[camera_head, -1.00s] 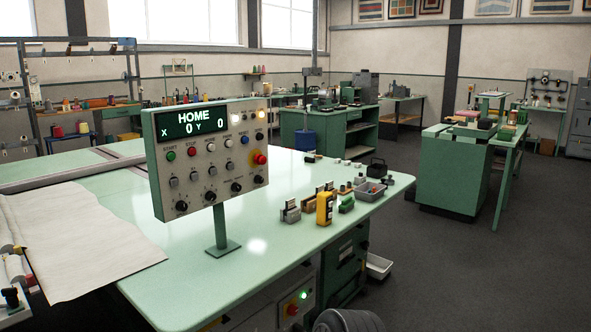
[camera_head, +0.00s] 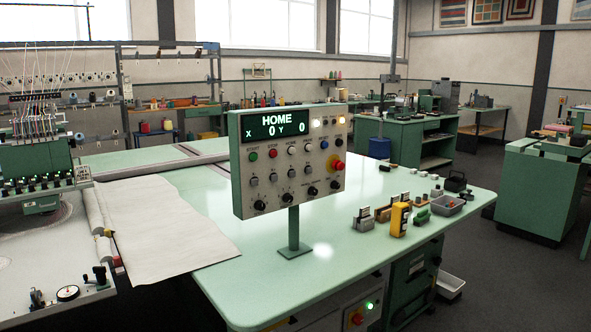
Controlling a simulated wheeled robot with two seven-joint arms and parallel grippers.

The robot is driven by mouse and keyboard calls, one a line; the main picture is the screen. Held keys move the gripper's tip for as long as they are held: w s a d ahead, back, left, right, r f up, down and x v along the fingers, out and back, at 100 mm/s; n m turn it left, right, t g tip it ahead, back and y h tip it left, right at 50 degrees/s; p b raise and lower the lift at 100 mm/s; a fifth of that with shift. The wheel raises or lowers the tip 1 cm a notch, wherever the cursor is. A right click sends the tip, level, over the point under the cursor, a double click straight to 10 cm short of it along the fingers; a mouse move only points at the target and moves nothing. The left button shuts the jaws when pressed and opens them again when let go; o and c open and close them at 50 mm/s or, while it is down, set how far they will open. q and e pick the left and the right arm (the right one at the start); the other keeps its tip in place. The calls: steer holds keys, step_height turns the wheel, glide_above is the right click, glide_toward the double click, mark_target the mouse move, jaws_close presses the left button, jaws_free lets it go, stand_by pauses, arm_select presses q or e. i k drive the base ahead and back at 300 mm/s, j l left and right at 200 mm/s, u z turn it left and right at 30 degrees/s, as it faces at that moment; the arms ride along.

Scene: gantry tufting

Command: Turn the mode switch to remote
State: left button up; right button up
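The control panel (camera_head: 289,160) stands on a post with a flat foot on the green table, in the middle of the camera_head view. Its display (camera_head: 276,126) reads HOME, X 0, Y 0. Below it are a row of coloured buttons, a row of small switches, a red emergency-stop knob (camera_head: 338,166) and a bottom row of black rotary knobs (camera_head: 288,197). The knob labels are too small to read, so I cannot tell which is the mode switch or where it points. Neither of my grippers is in view.
The green table (camera_head: 215,207) carries a white cloth (camera_head: 158,225) at left, and a yellow device (camera_head: 399,219) with small parts at right. A tufting machine head (camera_head: 40,165) stands at far left. Dark floor (camera_head: 500,290) is open at right, with a white bin (camera_head: 449,285) beside the table.

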mark_target(312, 191)
steer(key=l+u, duration=0.1)
steer(key=u, duration=0.6)
steer(key=l+u, duration=0.7)
steer(key=l, duration=0.15)
steer(key=l+u, duration=0.35)
steer(key=k+l, duration=0.1)
steer(key=l, duration=0.35)
steer(key=k+l, duration=0.1)
steer(key=l, duration=0.3)
steer(key=k+l+u, duration=0.1)
steer(key=l, duration=0.35)
